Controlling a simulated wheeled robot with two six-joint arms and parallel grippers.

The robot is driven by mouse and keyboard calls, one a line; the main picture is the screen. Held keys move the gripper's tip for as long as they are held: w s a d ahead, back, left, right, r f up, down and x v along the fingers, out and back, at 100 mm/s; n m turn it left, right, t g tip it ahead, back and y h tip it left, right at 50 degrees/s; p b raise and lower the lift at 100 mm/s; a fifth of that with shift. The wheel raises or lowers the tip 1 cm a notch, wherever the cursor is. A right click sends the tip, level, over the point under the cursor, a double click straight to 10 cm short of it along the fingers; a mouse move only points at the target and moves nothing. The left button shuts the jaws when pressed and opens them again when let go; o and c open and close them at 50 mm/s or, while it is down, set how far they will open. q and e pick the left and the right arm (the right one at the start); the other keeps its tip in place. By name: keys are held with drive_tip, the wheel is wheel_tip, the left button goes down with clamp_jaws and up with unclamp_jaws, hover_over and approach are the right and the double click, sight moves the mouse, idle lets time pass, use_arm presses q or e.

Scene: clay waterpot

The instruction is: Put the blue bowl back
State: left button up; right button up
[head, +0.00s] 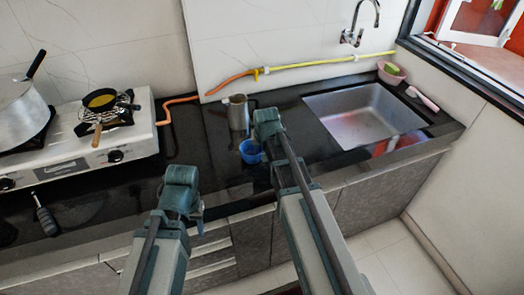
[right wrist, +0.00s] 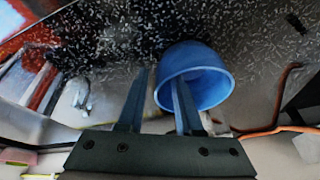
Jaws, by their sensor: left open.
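The blue bowl (head: 251,152) stands on the black counter (head: 215,140), just in front of a metal jug. My right gripper (head: 267,130) is right over the bowl in the head view, its fingers hidden there. In the right wrist view, the blue bowl (right wrist: 200,70) faces me with its opening. One finger of the right gripper (right wrist: 160,90) reaches into the bowl and the other is outside its left wall. A gap shows between the fingers, with the bowl's wall between them. My left gripper (head: 182,192) is open and empty above the counter's front edge.
The metal jug (head: 238,112) stands close behind the bowl. The sink (head: 367,115) is to the right, with a pink bowl (head: 391,72) at its back corner. The stove (head: 80,140) with a pot (head: 22,112) and a small pan (head: 100,100) is at the left.

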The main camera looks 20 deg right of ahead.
drive_tip(key=d+p+v, duration=0.1)
drive_tip(key=p+v, duration=1)
drive_tip(key=v, duration=0.1)
drive_tip(key=s+a+f+n+g, duration=0.1)
drive_tip(key=s+a+n+g, duration=0.3)
drive_tip(key=s+a, duration=1.3)
drive_tip(key=s+n, duration=0.1)
drive_tip(key=n, duration=0.3)
drive_tip(key=shift+s+g+h, duration=0.15)
drive_tip(key=shift+g+h, duration=0.15)
drive_tip(key=shift+h, duration=0.1)
drive_tip(key=shift+a, duration=0.1)
